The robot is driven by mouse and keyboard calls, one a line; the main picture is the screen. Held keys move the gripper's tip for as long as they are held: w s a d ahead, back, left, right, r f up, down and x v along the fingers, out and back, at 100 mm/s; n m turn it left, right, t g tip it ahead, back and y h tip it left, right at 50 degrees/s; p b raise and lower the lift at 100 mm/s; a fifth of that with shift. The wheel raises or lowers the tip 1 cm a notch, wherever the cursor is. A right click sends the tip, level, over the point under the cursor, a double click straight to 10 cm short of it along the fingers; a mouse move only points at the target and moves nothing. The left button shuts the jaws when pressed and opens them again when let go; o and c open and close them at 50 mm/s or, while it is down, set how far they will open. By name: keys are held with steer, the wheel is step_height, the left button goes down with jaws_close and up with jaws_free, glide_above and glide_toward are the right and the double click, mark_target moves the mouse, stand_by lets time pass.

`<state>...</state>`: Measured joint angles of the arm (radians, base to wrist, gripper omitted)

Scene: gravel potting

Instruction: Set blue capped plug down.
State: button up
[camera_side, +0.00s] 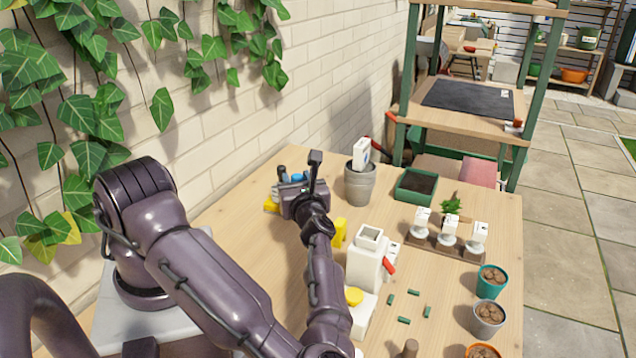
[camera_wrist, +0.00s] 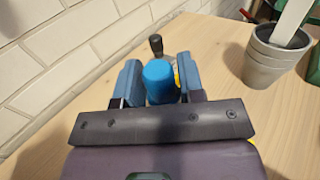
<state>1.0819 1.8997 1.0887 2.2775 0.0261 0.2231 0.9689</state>
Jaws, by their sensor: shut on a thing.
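The blue capped plug (camera_wrist: 160,82) is between the two fingers of my gripper (camera_wrist: 158,80) in the wrist view, with its round blue top facing the camera. My gripper is shut on it. In the side view, my gripper (camera_side: 296,184) is near the wall at the far left part of the wooden table (camera_side: 225,200), and a bit of blue shows between its fingers. The plug's lower part is hidden, and I cannot tell whether it touches the table.
A grey pot (camera_side: 360,187) with a white label stands right of my gripper. Yellow pieces (camera_side: 340,232) lie close by. The brick wall (camera_side: 230,100) borders the left.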

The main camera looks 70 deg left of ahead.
steer(key=w+a+r+t, duration=0.1)
steer(key=a, duration=0.1)
steer(key=w+a+r+m, duration=0.1)
steer(key=a+r, duration=0.1)
steer(key=a, duration=0.1)
steer(key=a+r+t, duration=0.1)
steer(key=a+r, duration=0.1)
steer(key=shift+w+a+r+t, duration=0.2)
steer(key=shift+w+t, duration=0.1)
steer(key=shift+w, duration=0.1)
jaws_close()
steer(key=a+r, duration=0.4)
steer(key=r, duration=0.5)
step_height(320, 180, down, 10)
step_height(320, 180, up, 6)
steer(key=shift+m+t+h, duration=0.3)
steer(key=shift+m, duration=0.2)
steer(key=shift+w+a+f, duration=1.6)
steer(key=shift+a+f, duration=0.2)
steer(key=shift+f, duration=1.25)
steer(key=shift+w+a+f, duration=1.55)
steer(key=shift+a+f, duration=0.2)
steer(key=shift+f, duration=1.25)
steer(key=shift+w+a+f, duration=1.6)
steer(key=shift+a+f, duration=0.2)
steer(key=shift+f, duration=1.25)
